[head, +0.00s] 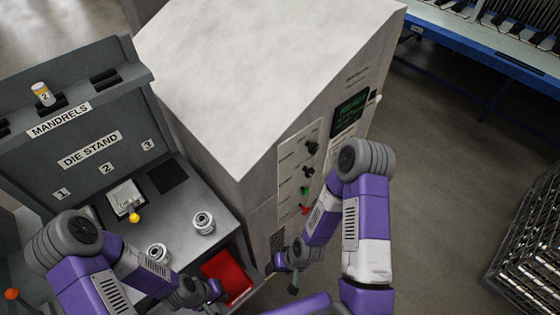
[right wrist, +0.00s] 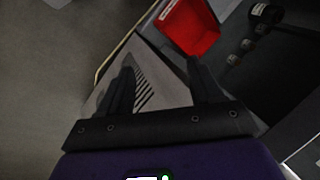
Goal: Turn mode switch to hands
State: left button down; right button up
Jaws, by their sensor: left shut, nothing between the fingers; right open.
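The control panel (head: 296,178) is on the side of the large grey cabinet (head: 262,75) in the head view. It carries an upper black knob (head: 312,148) and a lower black knob (head: 308,172), with a green button (head: 305,190) and a red button (head: 304,210) below. The labels are too small to read, so I cannot tell which knob is the mode switch. My right gripper (head: 284,276) is open and empty, below the panel near the cabinet's lower vent; its spread fingers show in the right wrist view (right wrist: 163,88). My left gripper (head: 215,298) is shut and empty by the red tray.
The red tray (head: 236,270) lies at the cabinet's foot and shows in the right wrist view (right wrist: 186,30). The die stand (head: 95,150) at left bears metal rings (head: 203,222) and a yellow-tipped piece (head: 133,217). A wire crate (head: 530,245) stands at right; floor between is clear.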

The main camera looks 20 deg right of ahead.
jog(key=w+d+r+t+b, duration=0.15)
jog(key=w+d+t, duration=0.3)
jog(key=w, duration=0.45)
jog(key=n+t+y+b, duration=0.3)
jog(key=n+t+b, duration=0.3)
jog(key=t, duration=0.5)
send_near(312, 174)
jog(key=w+a+n+p, duration=0.1)
jog(key=w, duration=0.1)
jog(key=x, duration=0.7)
jog(key=shift+w+a+r, duration=0.1)
jog(key=shift+r, duration=0.15)
jog(key=c, duration=1)
jog(key=shift+c, duration=0.2)
